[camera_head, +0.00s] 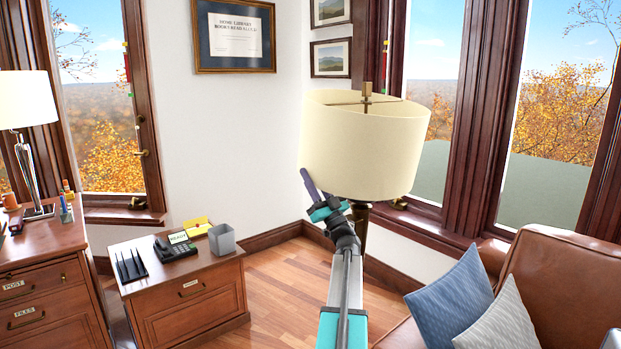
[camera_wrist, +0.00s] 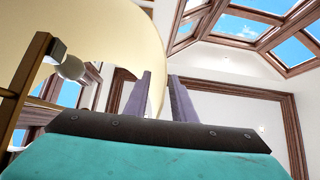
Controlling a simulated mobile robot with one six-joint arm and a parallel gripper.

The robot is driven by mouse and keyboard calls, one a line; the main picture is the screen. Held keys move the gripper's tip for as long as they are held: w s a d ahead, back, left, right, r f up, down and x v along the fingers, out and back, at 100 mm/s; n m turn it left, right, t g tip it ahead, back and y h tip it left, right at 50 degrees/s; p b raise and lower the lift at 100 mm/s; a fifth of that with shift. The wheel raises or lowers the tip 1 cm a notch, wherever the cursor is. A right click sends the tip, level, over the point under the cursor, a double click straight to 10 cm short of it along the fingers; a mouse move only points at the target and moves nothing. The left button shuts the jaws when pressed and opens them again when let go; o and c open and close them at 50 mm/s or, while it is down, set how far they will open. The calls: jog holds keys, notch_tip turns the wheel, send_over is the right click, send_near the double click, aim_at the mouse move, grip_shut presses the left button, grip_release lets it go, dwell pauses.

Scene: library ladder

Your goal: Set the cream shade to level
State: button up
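The cream shade (camera_head: 362,150) is a drum on a floor lamp in the middle of the head view. It looks tilted, its right side lower than its left. My gripper (camera_head: 309,182) is at the shade's lower left rim, with one purple finger showing outside the wall; the other is hidden. In the wrist view the shade (camera_wrist: 110,30) is seen from below. My gripper (camera_wrist: 164,90) is open there, fingers apart, with the shade's edge appearing between them. I cannot tell whether either finger touches it.
The lamp's pole (camera_head: 361,222) and bulb (camera_wrist: 71,66) are close to my gripper. A window (camera_head: 432,100) is behind the shade. A leather sofa (camera_head: 560,270) with cushions stands at right, a low cabinet (camera_head: 190,305) at left. Floor (camera_head: 290,280) shows between.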

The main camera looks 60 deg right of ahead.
grip_shut()
dwell(1.3)
